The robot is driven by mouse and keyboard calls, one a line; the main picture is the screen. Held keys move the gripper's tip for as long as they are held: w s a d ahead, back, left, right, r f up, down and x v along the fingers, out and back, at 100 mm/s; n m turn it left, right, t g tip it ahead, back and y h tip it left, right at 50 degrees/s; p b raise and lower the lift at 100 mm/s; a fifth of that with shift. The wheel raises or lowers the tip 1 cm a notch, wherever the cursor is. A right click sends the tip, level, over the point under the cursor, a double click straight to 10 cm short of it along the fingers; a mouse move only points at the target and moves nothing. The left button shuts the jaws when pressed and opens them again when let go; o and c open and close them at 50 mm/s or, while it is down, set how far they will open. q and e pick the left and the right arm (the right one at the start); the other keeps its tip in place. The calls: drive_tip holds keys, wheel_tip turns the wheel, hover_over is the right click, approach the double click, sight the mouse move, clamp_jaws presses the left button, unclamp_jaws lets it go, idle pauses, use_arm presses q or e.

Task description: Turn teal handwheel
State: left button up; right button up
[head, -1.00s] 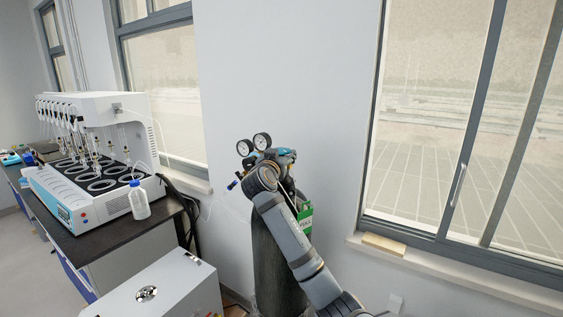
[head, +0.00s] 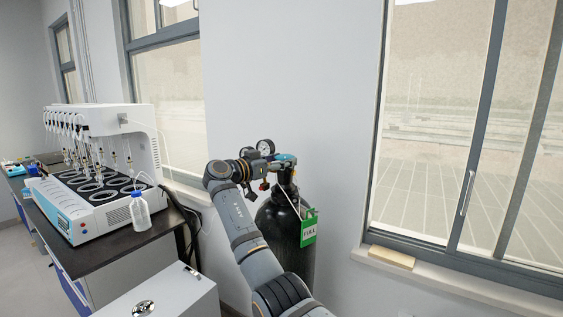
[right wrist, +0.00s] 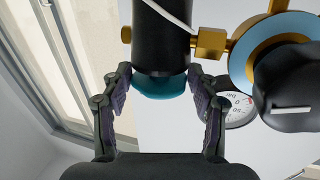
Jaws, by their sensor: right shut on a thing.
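The teal handwheel (head: 286,158) sits on top of the dark gas cylinder (head: 278,235) in the head view, partly hidden by my right gripper (head: 270,165). In the right wrist view the teal handwheel (right wrist: 160,87) lies between the two fingers of my right gripper (right wrist: 158,85), below the dark valve body (right wrist: 160,38). The fingers are shut on it from both sides. My left gripper is not in view.
Pressure gauges (head: 265,147) stand close beside the gripper. A regulator with a dark knob (right wrist: 292,88) is at the right in the wrist view. A green tag (head: 309,232) hangs on the cylinder. The distiller (head: 95,180) stands on the bench at left.

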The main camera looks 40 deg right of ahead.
idle(0.4)
drive_tip(key=o, duration=0.9)
drive_tip(key=shift+c, duration=0.2)
drive_tip(key=shift+o, duration=0.9)
drive_tip(key=shift+s+d, duration=0.1)
drive_tip(key=shift+s, duration=0.05)
drive_tip(key=a, duration=0.8)
